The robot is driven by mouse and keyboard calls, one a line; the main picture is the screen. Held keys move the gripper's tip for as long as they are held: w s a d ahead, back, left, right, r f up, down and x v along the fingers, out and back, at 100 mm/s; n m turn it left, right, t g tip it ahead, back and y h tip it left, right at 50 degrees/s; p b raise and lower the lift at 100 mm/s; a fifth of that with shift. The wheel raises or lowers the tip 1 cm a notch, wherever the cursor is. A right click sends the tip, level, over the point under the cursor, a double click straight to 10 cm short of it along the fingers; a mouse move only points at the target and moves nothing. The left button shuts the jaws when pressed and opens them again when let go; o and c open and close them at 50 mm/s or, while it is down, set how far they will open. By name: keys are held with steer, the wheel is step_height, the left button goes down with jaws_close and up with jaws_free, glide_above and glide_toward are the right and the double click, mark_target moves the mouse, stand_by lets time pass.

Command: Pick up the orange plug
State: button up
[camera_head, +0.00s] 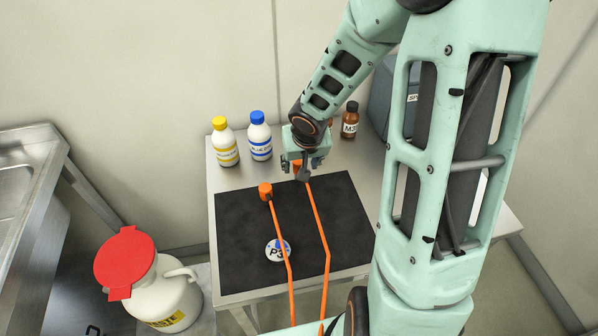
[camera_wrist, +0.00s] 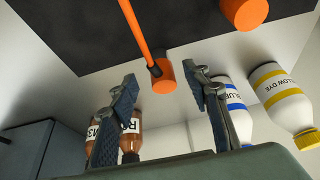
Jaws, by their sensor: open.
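Two orange plugs with orange cables are on the black mat (camera_head: 235,228). One plug (camera_head: 265,189) stands at the mat's left part, clear of my gripper. The other plug (camera_head: 297,168) is at the mat's back edge, right under my gripper (camera_head: 303,172) and partly hidden by it. In the wrist view my gripper (camera_wrist: 163,84) is open, and this plug (camera_wrist: 164,78) shows between the two fingertips with a gap on each side. I cannot tell whether the fingers reach down around it. The left plug (camera_wrist: 245,12) is at the wrist view's top edge.
Yellow-capped (camera_head: 225,142) and blue-capped (camera_head: 260,136) bottles stand behind the mat, left of my gripper. A brown bottle (camera_head: 350,121) and a dark grey device (camera_head: 383,100) stand to its right. A white jug (camera_head: 163,291) is left of the table.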

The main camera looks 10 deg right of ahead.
mark_target(299, 166)
steer(key=b+x, duration=0.2)
steer(key=x, duration=0.3)
steer(key=shift+a, duration=0.1)
steer(key=shift+r, duration=0.1)
steer(key=shift+c, duration=0.7)
jaws_close()
